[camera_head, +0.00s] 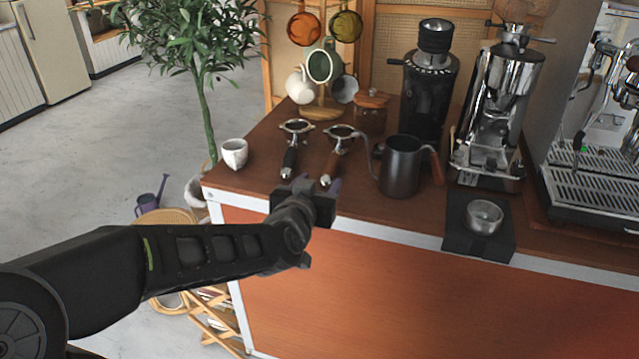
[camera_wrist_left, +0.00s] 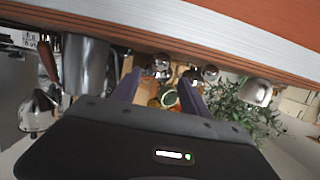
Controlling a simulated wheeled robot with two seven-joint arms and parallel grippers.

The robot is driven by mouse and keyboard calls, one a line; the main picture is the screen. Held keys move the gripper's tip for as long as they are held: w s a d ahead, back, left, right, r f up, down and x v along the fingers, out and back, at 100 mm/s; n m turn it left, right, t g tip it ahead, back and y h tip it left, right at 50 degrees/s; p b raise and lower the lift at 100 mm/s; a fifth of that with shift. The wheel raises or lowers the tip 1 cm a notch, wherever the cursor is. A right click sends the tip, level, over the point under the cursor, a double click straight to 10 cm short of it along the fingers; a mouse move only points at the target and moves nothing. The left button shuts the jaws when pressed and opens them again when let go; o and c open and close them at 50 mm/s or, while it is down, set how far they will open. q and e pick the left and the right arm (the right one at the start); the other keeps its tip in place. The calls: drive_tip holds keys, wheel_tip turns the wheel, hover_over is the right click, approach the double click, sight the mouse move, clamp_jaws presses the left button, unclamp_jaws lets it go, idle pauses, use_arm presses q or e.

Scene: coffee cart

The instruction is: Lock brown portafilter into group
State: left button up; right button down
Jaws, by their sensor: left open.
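The brown portafilter (camera_head: 332,163) lies on the wooden cart top, its metal basket toward the back and its brown handle pointing to the front edge. The black-handled portafilter (camera_head: 290,160) lies to its left. My left gripper (camera_head: 318,187) is at the cart's front edge, close to the handle ends, open and apparently empty. Its purple fingers (camera_wrist_left: 161,80) show spread in the left wrist view, with small metal round ends beyond them; I cannot tell which portafilter each belongs to. The espresso machine (camera_head: 585,192) stands at the far right, partly cut off. My right gripper is not in view.
A dark pitcher (camera_head: 399,168) with a wooden handle stands just right of the brown portafilter. A white cup (camera_head: 234,153) is at the left corner. Grinders (camera_head: 429,95), a mug tree (camera_head: 321,111) and a tamping block (camera_head: 462,225) crowd the top.

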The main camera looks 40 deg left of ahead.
sight(327, 174)
use_arm(q)
drive_tip(key=shift+w, duration=0.15)
drive_tip(key=shift+w+a+f+b, duration=0.25)
drive_tip(key=shift+w+b, duration=0.15)
drive_tip(key=shift+w, duration=0.05)
drive_tip(key=b+x, duration=0.2)
drive_tip(key=x, duration=0.4)
drive_tip(key=shift+w, duration=0.1)
drive_tip(key=shift+w+a, duration=0.2)
drive_tip(key=shift+w, duration=0.25)
clamp_jaws()
